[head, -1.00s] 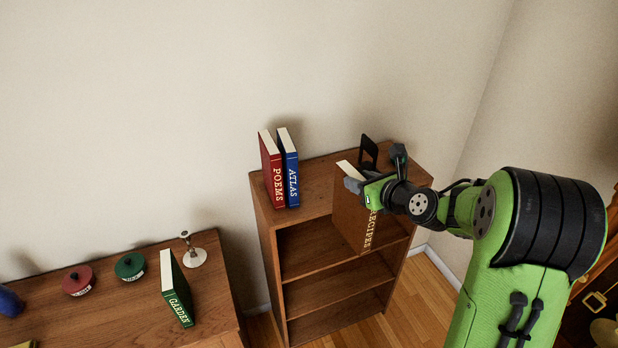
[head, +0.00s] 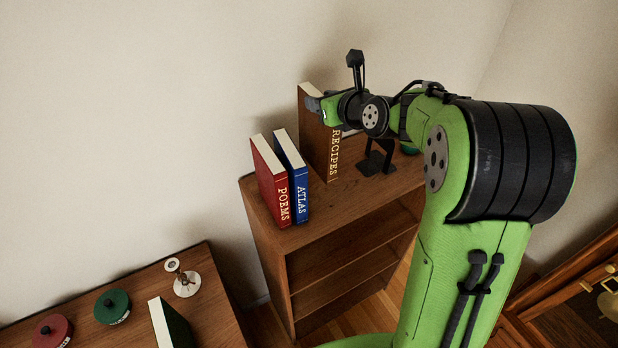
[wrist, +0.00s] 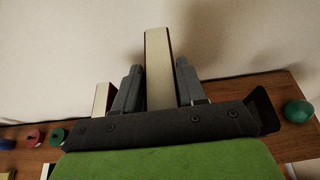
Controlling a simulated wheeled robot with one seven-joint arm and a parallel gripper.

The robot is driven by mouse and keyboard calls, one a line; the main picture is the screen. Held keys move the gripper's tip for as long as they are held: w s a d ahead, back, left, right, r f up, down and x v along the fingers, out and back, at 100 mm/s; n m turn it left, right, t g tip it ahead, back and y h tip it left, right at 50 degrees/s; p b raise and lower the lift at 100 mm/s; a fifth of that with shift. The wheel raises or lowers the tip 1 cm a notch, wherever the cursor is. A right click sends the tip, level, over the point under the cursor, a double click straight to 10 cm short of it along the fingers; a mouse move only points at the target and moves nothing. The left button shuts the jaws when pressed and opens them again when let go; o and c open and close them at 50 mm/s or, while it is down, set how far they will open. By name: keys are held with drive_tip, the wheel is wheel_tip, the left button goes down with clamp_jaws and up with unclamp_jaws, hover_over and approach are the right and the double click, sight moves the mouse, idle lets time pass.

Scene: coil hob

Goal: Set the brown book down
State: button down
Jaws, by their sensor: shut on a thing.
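The brown book (head: 315,141), with RECIPES on its spine, stands upright over the top of the wooden bookcase (head: 345,205), to the right of the blue ATLAS book (head: 291,175). I cannot tell whether its bottom edge touches the top. My gripper (head: 318,106) is shut on the brown book near its upper part. In the wrist view the brown book (wrist: 158,70) shows its pale page edge between the two fingers. The red POEMS book (head: 270,181) stands left of the blue one. A black bookend (head: 376,160) stands on the bookcase to the right of the brown book.
A green object (wrist: 297,111) sits beyond the bookend on the bookcase top.

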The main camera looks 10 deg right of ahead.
sight(323, 137)
wheel_tip(323, 137, down, 10)
drive_tip(key=shift+s+r, duration=0.1)
drive_tip(key=shift+s, duration=0.05)
drive_tip(key=shift+d, duration=0.1)
drive_tip(key=c, duration=0.6)
unclamp_jaws()
drive_tip(key=shift+c, duration=0.2)
